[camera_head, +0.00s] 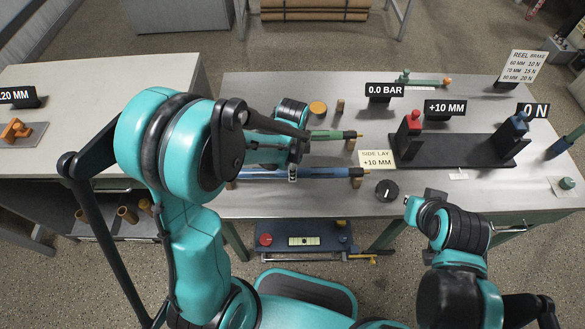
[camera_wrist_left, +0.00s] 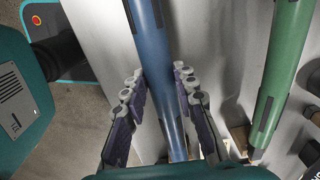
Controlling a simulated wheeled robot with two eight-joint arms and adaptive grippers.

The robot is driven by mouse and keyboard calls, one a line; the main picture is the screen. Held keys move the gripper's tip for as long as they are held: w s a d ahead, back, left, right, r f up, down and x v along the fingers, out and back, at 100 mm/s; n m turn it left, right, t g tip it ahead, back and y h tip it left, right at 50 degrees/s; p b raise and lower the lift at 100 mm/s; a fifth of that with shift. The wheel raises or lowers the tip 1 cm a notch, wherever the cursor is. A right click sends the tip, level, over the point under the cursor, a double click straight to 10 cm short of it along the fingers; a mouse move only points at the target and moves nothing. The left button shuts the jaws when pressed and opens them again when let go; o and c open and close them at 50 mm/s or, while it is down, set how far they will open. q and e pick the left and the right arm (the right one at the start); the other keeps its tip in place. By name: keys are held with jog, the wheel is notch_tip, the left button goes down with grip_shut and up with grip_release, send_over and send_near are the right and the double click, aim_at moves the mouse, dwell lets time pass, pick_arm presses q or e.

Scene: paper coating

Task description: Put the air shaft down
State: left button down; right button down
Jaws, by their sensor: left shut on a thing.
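My left gripper (camera_head: 293,172) is at the blue shaft (camera_head: 328,172) near the front of the central table. The left wrist view shows the blue shaft (camera_wrist_left: 150,35) running between the fingers of my left gripper (camera_wrist_left: 160,80), which is shut on it. The shaft's right end is at a small wooden support (camera_head: 356,180); I cannot tell whether it touches it. A green shaft (camera_head: 328,135) lies behind, roughly parallel, and also shows in the wrist view (camera_wrist_left: 280,75). My left arm hides part of both shafts. My right arm is folded at the lower right, its gripper not discernible.
A black stand (camera_head: 450,152) with red (camera_head: 412,121) and blue (camera_head: 516,124) knobbed posts stands on the table to the right. A black dial (camera_head: 387,190) and the side lay sign (camera_head: 376,160) are near the blue shaft's right end. The left table (camera_head: 100,85) has free room.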

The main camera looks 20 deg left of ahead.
pick_arm(q)
jog(key=shift+f, duration=0.1)
jog(key=c, duration=1.1)
grip_release()
notch_tip(320, 180, up, 12)
jog(key=s+a+r+n+t, duration=0.1)
jog(key=s+n+t, duration=0.1)
jog(key=n, duration=0.3)
jog(key=s+a+r+n+t, duration=0.1)
jog(key=s+a+n+t, duration=0.1)
jog(key=s+n, duration=0.3)
jog(key=s+a+r+n+t, duration=0.1)
jog(key=s+n+t, duration=0.2)
jog(key=n, duration=0.1)
jog(key=shift+s+a+r+n, duration=0.15)
jog(key=shift+a+r+n, duration=0.15)
jog(key=shift+n, duration=0.1)
